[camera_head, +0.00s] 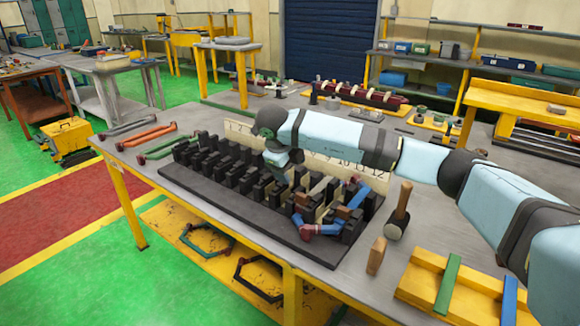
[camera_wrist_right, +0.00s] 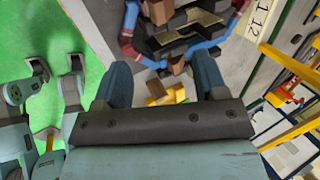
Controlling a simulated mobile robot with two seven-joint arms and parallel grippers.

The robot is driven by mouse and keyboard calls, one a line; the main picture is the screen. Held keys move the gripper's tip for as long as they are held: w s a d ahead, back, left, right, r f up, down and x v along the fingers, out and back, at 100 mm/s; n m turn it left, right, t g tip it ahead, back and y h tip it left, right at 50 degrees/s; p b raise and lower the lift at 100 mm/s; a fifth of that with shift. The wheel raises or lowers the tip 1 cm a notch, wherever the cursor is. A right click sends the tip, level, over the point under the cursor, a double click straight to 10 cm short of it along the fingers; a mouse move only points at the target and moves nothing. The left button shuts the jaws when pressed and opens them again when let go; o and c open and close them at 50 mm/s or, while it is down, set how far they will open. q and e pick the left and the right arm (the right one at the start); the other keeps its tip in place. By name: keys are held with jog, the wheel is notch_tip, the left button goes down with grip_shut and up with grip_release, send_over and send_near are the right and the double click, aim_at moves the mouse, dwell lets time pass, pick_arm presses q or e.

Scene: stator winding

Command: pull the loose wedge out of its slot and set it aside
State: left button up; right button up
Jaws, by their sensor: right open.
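The black slotted stator (camera_head: 225,205) lies on the grey workbench. Brown wedges (camera_head: 343,212) sit among its slots at the right end, beside blue and red coils (camera_head: 320,229); I cannot tell which wedge is loose. My right gripper (camera_head: 284,160) points down above the stator, its fingertips hard to see in the head view. In the right wrist view, its two fingers (camera_wrist_right: 163,78) are spread and empty. Beyond them, a brown wedge (camera_wrist_right: 176,65) stands at the stator's near end, and another brown wedge (camera_wrist_right: 158,11) shows higher up. My left gripper does not show.
A mallet (camera_head: 398,212) and a wooden block (camera_head: 376,256) stand right of the stator. A yellow holder (camera_head: 420,283) with green and blue strips is at the front right. A numbered strip (camera_head: 350,170) runs behind the stator. Coloured bars (camera_head: 145,137) lie at the far left.

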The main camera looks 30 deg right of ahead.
aim_at(301, 195)
jog(key=x, duration=1.3)
jog(key=shift+d+f+p, duration=0.15)
jog(key=shift+f+p, duration=0.1)
jog(key=shift+p, duration=0.15)
jog(key=c, duration=1)
